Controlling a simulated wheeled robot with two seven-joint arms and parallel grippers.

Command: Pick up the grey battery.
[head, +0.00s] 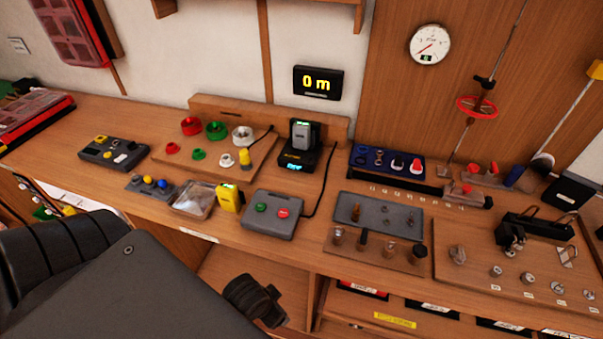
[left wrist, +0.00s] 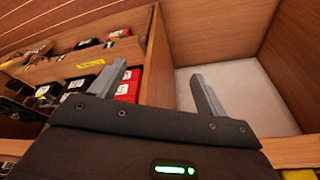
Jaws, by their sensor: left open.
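A grey battery (head: 301,134) stands upright in a black charger (head: 297,160) at the back middle of the bench, in the head view. A small green light shows at its top. My left gripper (head: 272,301) is low in front of the bench's front edge, well apart from the battery and nearer to me. In the left wrist view its two grey fingers (left wrist: 157,88) are spread apart with nothing between them. The battery does not show in that view. My right gripper is in neither view.
A yellow battery-like block (head: 229,198) and a grey box with green and red buttons (head: 273,214) stand in front of the charger. A black cable runs beside it. Below the bench top are open shelf compartments (left wrist: 230,80) and labelled bins (left wrist: 128,88).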

